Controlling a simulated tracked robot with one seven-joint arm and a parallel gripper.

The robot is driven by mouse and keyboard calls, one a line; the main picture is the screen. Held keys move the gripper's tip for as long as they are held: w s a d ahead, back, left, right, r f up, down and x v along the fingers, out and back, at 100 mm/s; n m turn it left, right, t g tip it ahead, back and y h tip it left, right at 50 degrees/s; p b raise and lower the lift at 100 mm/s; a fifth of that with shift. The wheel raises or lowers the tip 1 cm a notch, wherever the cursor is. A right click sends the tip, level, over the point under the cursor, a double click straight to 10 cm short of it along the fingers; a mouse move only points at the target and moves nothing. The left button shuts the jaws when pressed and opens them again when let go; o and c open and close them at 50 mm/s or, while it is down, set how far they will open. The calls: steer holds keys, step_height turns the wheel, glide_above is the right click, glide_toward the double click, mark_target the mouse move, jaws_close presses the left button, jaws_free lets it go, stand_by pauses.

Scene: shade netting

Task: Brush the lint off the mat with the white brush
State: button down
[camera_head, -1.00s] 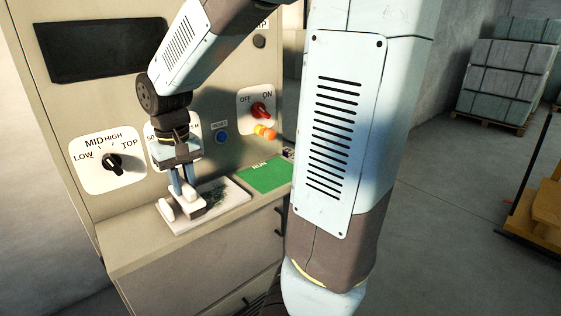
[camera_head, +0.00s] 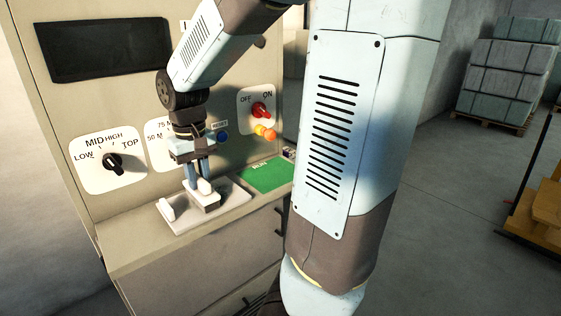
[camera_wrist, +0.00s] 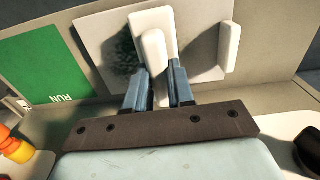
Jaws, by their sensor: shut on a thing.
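My gripper (camera_head: 197,178) is shut on the white brush (camera_head: 205,199) and points down over the mat (camera_head: 180,224). The wrist view shows the brush (camera_wrist: 153,48) upright between the fingers, at or just above the mat (camera_wrist: 92,38); contact is unclear. A dark patch of lint (camera_wrist: 124,48) lies on the mat beside the brush, on the side towards the green panel.
A white upright block (camera_head: 166,211) stands at the mat's left end. A green RUN panel (camera_head: 265,176) lies right of the mat. Behind rise a black knob (camera_head: 112,163), a blue button (camera_head: 222,137), a red switch (camera_head: 260,110) and orange knobs (camera_head: 265,132).

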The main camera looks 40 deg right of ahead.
steer(key=shift+d+r, duration=0.1)
steer(key=shift+d, duration=1)
steer(key=shift+d, duration=0.1)
steer(key=shift+d, duration=1.3)
steer(key=shift+d, duration=0.1)
steer(key=shift+w+d, duration=0.1)
steer(key=shift+d, duration=1.2)
steer(key=shift+a, duration=0.15)
